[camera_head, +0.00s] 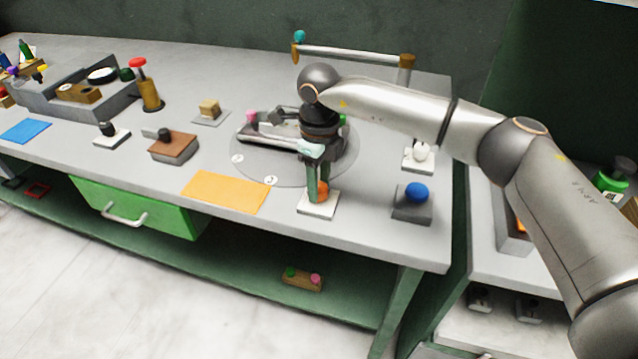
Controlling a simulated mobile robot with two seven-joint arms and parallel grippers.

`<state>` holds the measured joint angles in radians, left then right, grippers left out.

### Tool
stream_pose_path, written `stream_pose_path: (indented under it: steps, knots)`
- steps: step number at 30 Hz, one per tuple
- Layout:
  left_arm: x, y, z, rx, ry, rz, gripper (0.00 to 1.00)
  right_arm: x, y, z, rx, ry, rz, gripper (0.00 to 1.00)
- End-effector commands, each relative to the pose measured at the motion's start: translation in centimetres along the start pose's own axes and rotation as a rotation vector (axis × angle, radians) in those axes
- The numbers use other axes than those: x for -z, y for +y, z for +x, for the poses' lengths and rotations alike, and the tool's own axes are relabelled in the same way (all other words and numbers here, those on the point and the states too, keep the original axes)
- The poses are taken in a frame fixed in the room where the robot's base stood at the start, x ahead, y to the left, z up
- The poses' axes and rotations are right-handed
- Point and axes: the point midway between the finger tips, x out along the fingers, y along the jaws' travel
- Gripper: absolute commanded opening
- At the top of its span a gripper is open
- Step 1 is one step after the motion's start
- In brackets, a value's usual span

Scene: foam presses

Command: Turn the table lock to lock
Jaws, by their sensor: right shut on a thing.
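The orange knob (321,190) on a white square base (317,204) stands near the front edge of the table, beside the round turntable (262,172); it looks like the table lock. My right gripper (318,189) points down at this knob and is shut on it, with its fingers partly hiding it. Which way the knob is turned cannot be told. My left gripper is not in view.
A blue button (415,192) on a dark base stands right of the knob, and a white knob (420,152) stands behind that. An orange mat (226,191) lies to the left. A brown block (173,147) and a red-topped lever (147,85) stand further left. The green drawer (135,207) is below.

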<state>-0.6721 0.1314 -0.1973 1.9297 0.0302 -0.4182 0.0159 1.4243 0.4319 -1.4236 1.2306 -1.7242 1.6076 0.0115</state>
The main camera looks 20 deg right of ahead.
Motion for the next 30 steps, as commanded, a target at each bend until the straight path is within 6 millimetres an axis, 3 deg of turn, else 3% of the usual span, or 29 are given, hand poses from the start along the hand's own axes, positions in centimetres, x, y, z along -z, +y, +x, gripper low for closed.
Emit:
stream_pose_path:
  steps: [16, 17, 24, 30]
  knots:
    - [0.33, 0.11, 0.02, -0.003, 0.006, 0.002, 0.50, -0.12, -0.11, -0.27, 0.003, -0.006, -0.022, 0.00]
    - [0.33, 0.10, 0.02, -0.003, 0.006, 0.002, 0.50, -0.12, -0.11, -0.27, 0.003, -0.006, -0.022, 0.47]
    - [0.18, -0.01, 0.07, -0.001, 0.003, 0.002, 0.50, -0.06, -0.06, -0.13, 0.002, -0.003, -0.021, 0.74]
    - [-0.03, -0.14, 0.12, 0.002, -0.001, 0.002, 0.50, -0.04, -0.03, -0.07, 0.001, -0.002, -0.021, 0.74]
